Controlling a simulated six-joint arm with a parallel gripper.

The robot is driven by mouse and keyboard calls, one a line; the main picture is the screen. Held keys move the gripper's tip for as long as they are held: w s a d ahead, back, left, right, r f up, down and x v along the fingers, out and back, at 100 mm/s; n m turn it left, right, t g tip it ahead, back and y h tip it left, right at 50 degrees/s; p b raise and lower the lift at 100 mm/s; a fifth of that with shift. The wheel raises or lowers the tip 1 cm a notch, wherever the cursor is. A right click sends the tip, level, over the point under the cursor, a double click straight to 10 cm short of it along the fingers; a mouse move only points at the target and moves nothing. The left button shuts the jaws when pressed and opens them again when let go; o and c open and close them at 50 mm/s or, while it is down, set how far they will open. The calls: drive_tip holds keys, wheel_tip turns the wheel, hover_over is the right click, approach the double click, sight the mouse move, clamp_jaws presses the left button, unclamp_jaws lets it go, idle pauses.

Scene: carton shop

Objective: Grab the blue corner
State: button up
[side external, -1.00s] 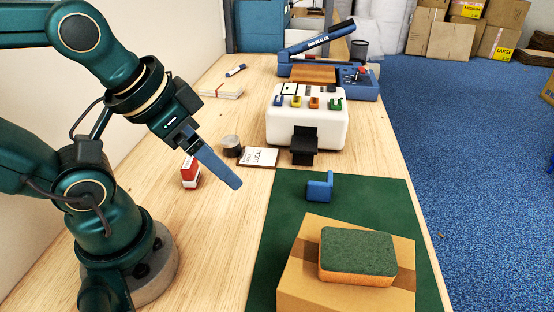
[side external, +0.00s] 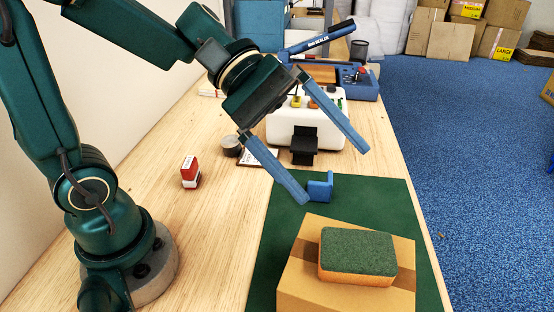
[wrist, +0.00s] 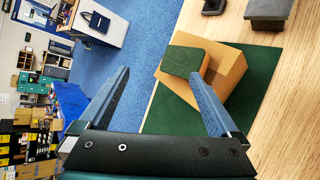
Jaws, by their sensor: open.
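The blue corner (side external: 320,188) is a small L-shaped piece on the green mat (side external: 380,192), just behind the carton in the side view. My gripper (side external: 336,175) is open and empty, its two long blue fingers spread wide and slanting down to the right. The nearer fingertip overlaps the left edge of the blue corner in the picture; I cannot tell how far above it is. The other fingertip is further back, in front of the white machine. In the wrist view my open fingers (wrist: 160,75) show, but I cannot make out the blue corner there.
A brown carton (side external: 300,270) with a green-and-orange sponge (side external: 358,255) on top stands on the mat in front of the corner. A white dispenser (side external: 335,125) stands behind. A red-and-white stamp (side external: 190,172) and dark round tin (side external: 231,146) are to the left.

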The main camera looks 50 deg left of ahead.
drive_tip(key=w+a+f+n+t+h, duration=0.1)
drive_tip(key=w+a+n+t, duration=0.1)
drive_tip(key=w+n, duration=0.35)
drive_tip(key=n+t+y, duration=0.1)
drive_tip(key=n+t, duration=0.3)
drive_tip(key=n, duration=0.5)
hover_over(335, 195)
drive_tip(key=s+a, duration=0.1)
drive_tip(key=s, duration=0.2)
wheel_tip(335, 195, down, 10)
drive_tip(key=f, duration=0.2)
drive_tip(key=a+f+n, duration=0.1)
drive_tip(key=f, duration=0.1)
drive_tip(key=a+f+n+y, duration=0.1)
drive_tip(key=f, duration=0.1)
drive_tip(key=shift+s+a+n, duration=0.1)
drive_tip(key=shift+s+n, duration=0.05)
drive_tip(key=shift+n, duration=0.1)
drive_tip(key=shift+x, duration=2.5)
drive_tip(key=shift+a, duration=0.1)
drive_tip(key=c, duration=1.4)
